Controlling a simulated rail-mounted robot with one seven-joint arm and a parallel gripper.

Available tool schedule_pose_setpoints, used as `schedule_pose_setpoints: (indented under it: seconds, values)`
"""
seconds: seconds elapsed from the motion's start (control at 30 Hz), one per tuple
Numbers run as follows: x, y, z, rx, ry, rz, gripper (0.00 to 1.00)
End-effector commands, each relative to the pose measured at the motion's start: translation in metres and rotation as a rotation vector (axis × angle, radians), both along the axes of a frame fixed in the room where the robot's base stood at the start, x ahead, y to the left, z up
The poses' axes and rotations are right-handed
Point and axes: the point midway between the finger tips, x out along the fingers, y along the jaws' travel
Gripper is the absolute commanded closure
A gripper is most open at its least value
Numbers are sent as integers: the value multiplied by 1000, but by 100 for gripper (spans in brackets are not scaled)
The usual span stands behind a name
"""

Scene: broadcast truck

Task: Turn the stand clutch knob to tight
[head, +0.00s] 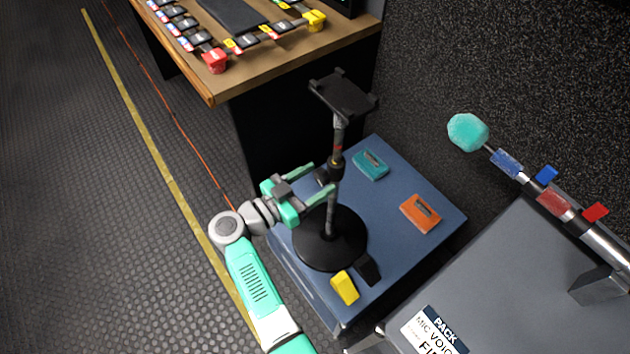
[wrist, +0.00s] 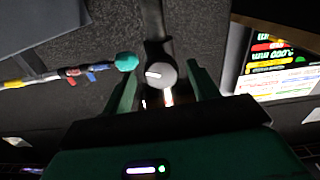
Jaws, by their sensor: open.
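A black stand (head: 331,205) with a round base and a clamp-like holder on top stands on a blue case top. Its clutch knob (head: 323,177) is a dark knob on the side of the pole at mid-height. In the wrist view the knob (wrist: 161,74) is grey with a white line pointing left, and it sits between the fingers. My gripper (head: 318,182) is open, with its two green fingers on either side of the knob. In the wrist view my gripper (wrist: 160,90) shows a gap between each finger and the knob. Whether anything touches is not clear.
On the blue surface (head: 395,234) lie a teal pack (head: 371,164), an orange pack (head: 420,213), a yellow block (head: 345,287) and a black block (head: 368,268). A wooden desk (head: 290,66) stands behind. A grey case (head: 515,280) and a teal-tipped microphone boom (head: 508,164) are at right.

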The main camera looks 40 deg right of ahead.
Motion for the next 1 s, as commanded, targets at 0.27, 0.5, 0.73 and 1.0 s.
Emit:
schedule_pose_setpoints:
  seconds: [0.27,0.5,0.73,1.0]
  values:
    - [-1,-6,1,0,-1,0,41]
    - [-1,-6,1,-1,-1,0,78]
    - [-1,-6,1,-2,-10,0,85]
    - [-1,-5,1,-11,-123,2,85]
